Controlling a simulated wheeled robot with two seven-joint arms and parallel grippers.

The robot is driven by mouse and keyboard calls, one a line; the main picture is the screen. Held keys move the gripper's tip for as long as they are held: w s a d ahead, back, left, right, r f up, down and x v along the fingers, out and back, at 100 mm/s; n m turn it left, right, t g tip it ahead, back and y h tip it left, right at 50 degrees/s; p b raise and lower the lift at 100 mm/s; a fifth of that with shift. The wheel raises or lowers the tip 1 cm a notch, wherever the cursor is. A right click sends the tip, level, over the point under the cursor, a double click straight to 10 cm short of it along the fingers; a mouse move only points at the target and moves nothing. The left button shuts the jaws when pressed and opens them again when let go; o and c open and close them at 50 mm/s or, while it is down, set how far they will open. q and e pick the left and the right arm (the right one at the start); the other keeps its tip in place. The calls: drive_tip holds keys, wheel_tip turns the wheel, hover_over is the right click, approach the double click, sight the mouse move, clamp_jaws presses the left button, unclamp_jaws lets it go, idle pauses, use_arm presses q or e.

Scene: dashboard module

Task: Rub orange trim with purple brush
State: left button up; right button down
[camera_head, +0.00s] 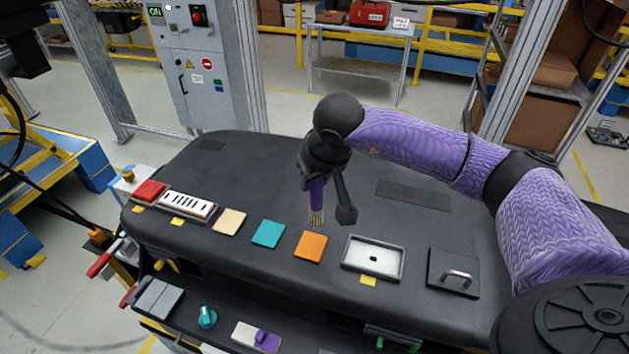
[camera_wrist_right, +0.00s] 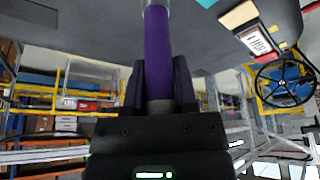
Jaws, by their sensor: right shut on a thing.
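The orange trim (camera_head: 311,247) is a flat square on the front part of the black dashboard top, between a teal square and a white framed tray. The purple brush (camera_head: 317,195) hangs bristles down, with tan bristles just above and behind the orange trim, apart from it in the picture. My right gripper (camera_head: 318,180) is shut on the brush's handle. In the right wrist view the purple handle (camera_wrist_right: 158,55) stands between the two dark fingers (camera_wrist_right: 160,85); the bristles are out of that view. My left gripper is not in view.
Along the dashboard (camera_head: 230,170) lie a teal square (camera_head: 268,234), a cream square (camera_head: 229,221), a white vent panel (camera_head: 187,204), a framed tray (camera_head: 359,269) and a handled plate (camera_head: 441,287). A lower shelf holds a teal knob (camera_head: 206,317) and a purple-and-white block (camera_head: 243,333).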

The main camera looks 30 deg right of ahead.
drive_tip(key=shift+r+p, duration=0.85)
drive_tip(key=shift+r, duration=0.7)
drive_tip(key=shift+f, duration=0.1)
